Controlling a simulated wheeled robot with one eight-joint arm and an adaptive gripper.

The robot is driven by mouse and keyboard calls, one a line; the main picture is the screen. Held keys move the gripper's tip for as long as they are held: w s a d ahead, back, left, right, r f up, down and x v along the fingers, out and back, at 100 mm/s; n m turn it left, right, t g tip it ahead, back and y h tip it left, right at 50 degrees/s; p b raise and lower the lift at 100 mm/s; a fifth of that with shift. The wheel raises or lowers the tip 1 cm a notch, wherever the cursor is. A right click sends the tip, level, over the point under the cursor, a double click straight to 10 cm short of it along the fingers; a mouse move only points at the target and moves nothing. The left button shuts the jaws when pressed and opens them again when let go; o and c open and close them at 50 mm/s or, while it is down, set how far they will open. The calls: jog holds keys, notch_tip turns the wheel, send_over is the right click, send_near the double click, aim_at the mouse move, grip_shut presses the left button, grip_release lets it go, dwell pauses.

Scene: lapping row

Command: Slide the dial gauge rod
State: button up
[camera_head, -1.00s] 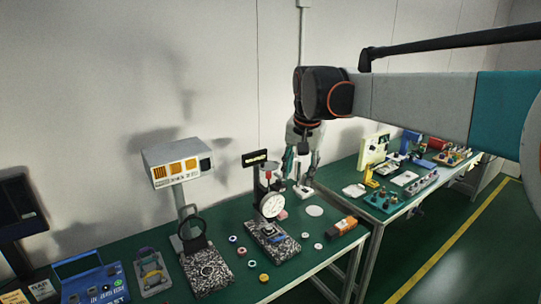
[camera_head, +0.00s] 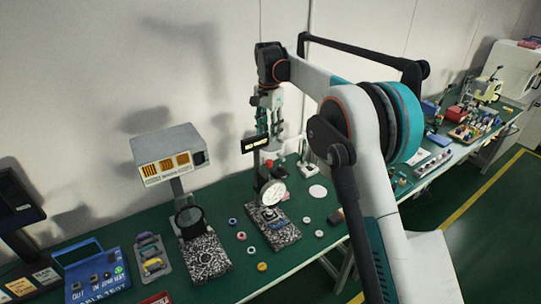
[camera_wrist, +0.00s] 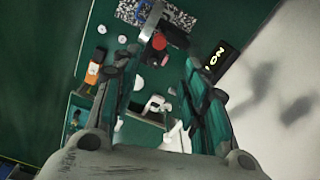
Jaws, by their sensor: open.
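The dial gauge (camera_head: 273,193) has a round white face and hangs on a stand over a speckled stone base (camera_head: 279,236). A red knob tops the gauge column; it shows in the wrist view (camera_wrist: 159,41), beyond my fingers. My gripper (camera_head: 270,134) points down above and just behind the gauge stand, next to the black sign (camera_head: 254,144). In the wrist view my gripper (camera_wrist: 160,75) has its two teal-padded fingers wide apart with nothing between them. I cannot tell the gauge rod apart from the rest of the stand.
A grey display unit (camera_head: 168,155) stands on its own speckled base to the left. Several small rings and a white disc (camera_head: 317,191) lie around the gauge. A blue tester (camera_head: 97,274) is at the front left. My arm hides part of the table's right side.

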aim_at(269, 161)
notch_tip(269, 161, down, 13)
jog(key=shift+r+b, duration=0.1)
jog(key=shift+b, duration=0.45)
jog(key=shift+c, duration=0.6)
jog(key=shift+s, duration=0.1)
grip_shut()
